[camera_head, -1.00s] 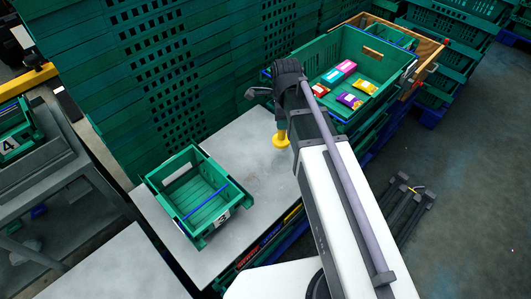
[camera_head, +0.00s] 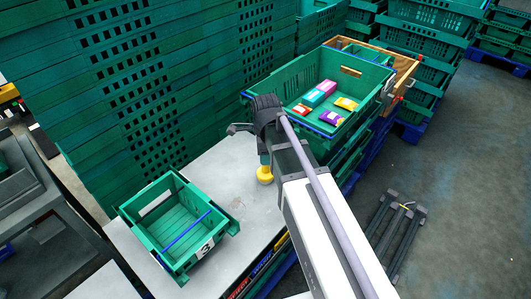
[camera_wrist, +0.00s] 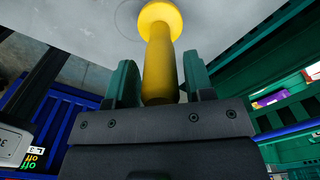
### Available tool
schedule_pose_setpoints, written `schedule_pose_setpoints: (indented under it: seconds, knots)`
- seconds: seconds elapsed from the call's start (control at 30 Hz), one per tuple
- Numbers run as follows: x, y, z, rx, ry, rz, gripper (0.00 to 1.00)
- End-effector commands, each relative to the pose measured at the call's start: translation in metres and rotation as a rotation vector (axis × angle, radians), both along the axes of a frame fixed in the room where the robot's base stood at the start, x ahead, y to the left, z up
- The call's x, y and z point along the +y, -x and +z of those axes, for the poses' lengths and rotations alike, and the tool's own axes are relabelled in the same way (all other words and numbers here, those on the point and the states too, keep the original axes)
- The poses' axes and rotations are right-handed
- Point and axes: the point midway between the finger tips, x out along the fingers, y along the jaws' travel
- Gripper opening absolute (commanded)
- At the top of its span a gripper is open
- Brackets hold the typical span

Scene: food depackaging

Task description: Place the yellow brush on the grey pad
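The yellow brush (camera_head: 264,175) has its wide round end pointing down at the light grey tabletop. In the head view my gripper (camera_head: 264,157) is low over the table; I cannot tell whether the brush touches the surface. A faint round grey outline, possibly the grey pad (camera_wrist: 128,18), shows in the wrist view beside and partly behind the brush's wide end.
A green crate (camera_head: 152,252) stands on the grey table (camera_head: 226,165) left of the brush. A larger green crate (camera_head: 300,80) with several colourful packets is at the back right. Tall stacks of green crates (camera_head: 150,60) stand behind. Dark floor (camera_head: 470,200) is open at right.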

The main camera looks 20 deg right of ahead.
Motion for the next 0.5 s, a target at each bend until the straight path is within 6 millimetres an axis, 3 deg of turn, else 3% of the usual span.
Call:
schedule_pose_setpoints:
  seconds: [0.1, 0.33, 0.5]
  knots:
    - [0.000, 0.000, 0.000, 0.000, 0.000, 0.000, 0.57]
    - [0.000, 0.000, 0.002, 0.000, 0.000, 0.000, 0.57]
    - [0.000, 0.000, 0.022, 0.000, 0.000, 0.000, 0.57]
